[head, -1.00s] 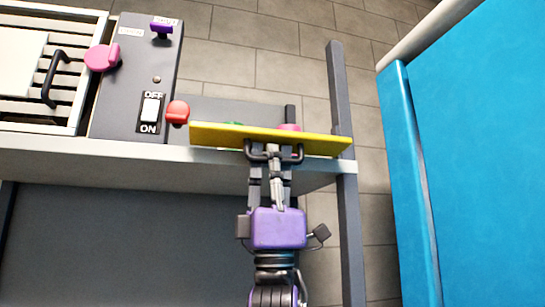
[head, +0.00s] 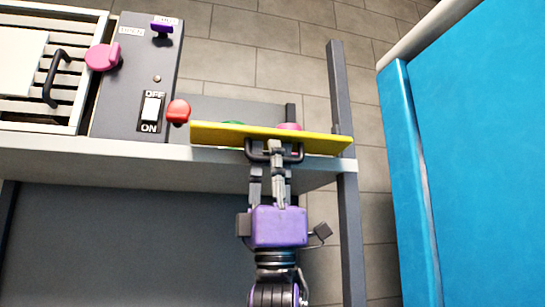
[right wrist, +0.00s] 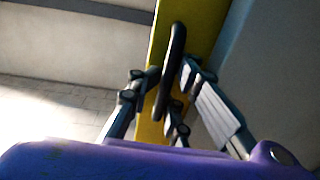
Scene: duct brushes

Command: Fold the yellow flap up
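The yellow flap (head: 225,133) shows nearly edge-on at the front edge of the bench in the head view. Its black handle (head: 293,156) faces my right gripper (head: 270,155). The gripper's fingers are at the handle, one on each side of its bar, and look closed on it. In the right wrist view, the dark handle bar (right wrist: 172,70) lies between the fingertips of my right gripper (right wrist: 170,78), with the yellow flap (right wrist: 200,25) behind. The exact finger contact is partly hidden. My left gripper is not in view.
A grey panel with an ON/OFF switch (head: 150,108), a red knob (head: 178,111) and a pink knob (head: 102,57) is left of the flap. Green (head: 232,123) and pink (head: 289,126) things are partly hidden behind it. A grey post (head: 341,90) stands close right; a blue surface (head: 480,150) lies beyond.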

